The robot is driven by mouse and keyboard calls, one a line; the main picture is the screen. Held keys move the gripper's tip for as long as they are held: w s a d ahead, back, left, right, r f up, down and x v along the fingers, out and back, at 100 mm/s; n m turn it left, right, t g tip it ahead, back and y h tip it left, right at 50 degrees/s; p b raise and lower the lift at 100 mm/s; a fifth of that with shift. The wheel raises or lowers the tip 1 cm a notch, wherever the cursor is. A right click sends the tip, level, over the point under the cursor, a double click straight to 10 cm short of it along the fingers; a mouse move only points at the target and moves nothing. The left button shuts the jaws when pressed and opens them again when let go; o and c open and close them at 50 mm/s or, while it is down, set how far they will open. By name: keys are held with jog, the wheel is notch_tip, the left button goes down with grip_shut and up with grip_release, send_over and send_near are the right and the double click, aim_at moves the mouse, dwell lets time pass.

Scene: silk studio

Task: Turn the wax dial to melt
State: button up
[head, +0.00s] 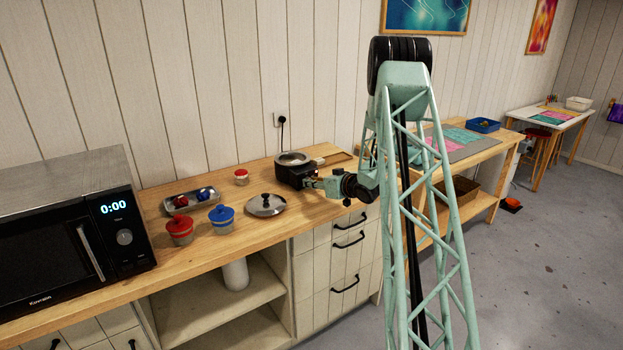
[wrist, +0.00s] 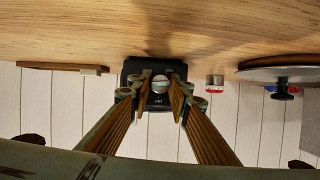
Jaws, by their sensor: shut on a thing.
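The black wax heater (head: 288,172) stands on the wooden counter near the wall, with a round metal pan (head: 294,158) on top. My gripper (head: 311,184) is at its front, reaching in from the right. In the wrist view, which is upside down, the black heater (wrist: 131,68) is straight ahead. The round grey wax dial (wrist: 160,84) sits between the two fingertips of my gripper (wrist: 160,90), which are shut on it. Small lettering shows on the heater by the dial, too small to read. In the head view my gripper hides the dial.
A metal lid (head: 267,204) lies left of the heater. A small red-topped jar (head: 241,177), red pot (head: 179,230), blue pot (head: 221,219) and metal tray (head: 188,206) stand further left, before the microwave (head: 70,230). A cord runs to the wall socket (head: 282,119).

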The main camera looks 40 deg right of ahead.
jog(key=m+y+p, duration=0.2)
jog(key=m+p, duration=0.1)
jog(key=p, duration=0.1)
jog(key=shift+d+p, duration=0.2)
jog(key=shift+p, duration=0.2)
jog(key=shift+f+m+t+y+p, duration=0.1)
jog(key=shift+m+t+y+p, duration=0.4)
jog(key=shift+m, duration=0.7)
jog(key=shift+f+m+t+y+p, duration=0.1)
jog(key=shift+m+t+y+p, duration=0.4)
jog(key=shift+m, duration=0.7)
jog(key=o, duration=0.9)
jog(key=shift+c, duration=0.2)
jog(key=shift+s, duration=0.1)
jog(key=shift+v, duration=5.95)
jog(key=shift+r, duration=0.1)
